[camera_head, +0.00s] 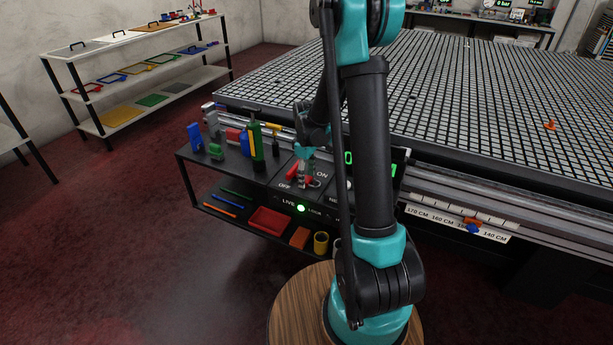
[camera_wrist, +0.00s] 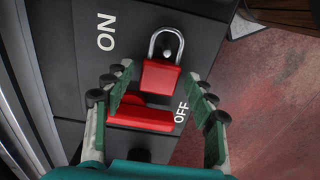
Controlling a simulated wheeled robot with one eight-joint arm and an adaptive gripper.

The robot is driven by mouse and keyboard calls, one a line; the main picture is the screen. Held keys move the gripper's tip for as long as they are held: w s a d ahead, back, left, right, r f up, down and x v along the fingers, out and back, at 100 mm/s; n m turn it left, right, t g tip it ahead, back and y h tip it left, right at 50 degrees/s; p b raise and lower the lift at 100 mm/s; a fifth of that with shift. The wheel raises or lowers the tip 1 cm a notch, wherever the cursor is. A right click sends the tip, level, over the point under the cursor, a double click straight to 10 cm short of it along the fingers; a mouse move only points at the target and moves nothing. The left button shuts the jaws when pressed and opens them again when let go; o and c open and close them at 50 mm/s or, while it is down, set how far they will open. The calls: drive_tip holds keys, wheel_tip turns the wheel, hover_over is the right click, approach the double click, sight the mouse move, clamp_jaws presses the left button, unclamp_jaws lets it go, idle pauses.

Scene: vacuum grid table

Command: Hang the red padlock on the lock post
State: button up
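The red padlock (camera_wrist: 160,76) with its silver shackle lies against the dark panel in the wrist view. A small grey metal post end (camera_wrist: 167,53) shows inside the shackle loop; I cannot tell how deep the shackle sits on it. In the head view my gripper (camera_head: 304,178) is over the switch panel, where the padlock is small and partly hidden.
The panel is at the right end of a dark cart (camera_head: 230,170) holding several coloured tools. Its lower shelf has a red tray (camera_head: 270,221) and a yellow cup (camera_head: 321,243). The large grid table (camera_head: 470,110) stands behind. Floor is free at the left.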

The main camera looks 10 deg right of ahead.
idle(0.3)
wheel_tip(320, 180, up, 12)
idle(0.6)
drive_tip(key=s+d+f+m+t, duration=0.1)
drive_tip(key=s+m, duration=0.2)
drive_tip(key=s, duration=0.5)
drive_tip(key=s+d+f+m+t, duration=0.1)
drive_tip(key=s+m, duration=0.3)
drive_tip(key=s, duration=0.4)
drive_tip(key=s+d+f+m+t, duration=0.2)
drive_tip(key=s+f+m, duration=0.1)
drive_tip(key=s, duration=0.4)
drive_tip(key=shift+s+f+m, duration=0.2)
drive_tip(key=shift+s+m, duration=0.2)
drive_tip(key=shift+c, duration=0.5)
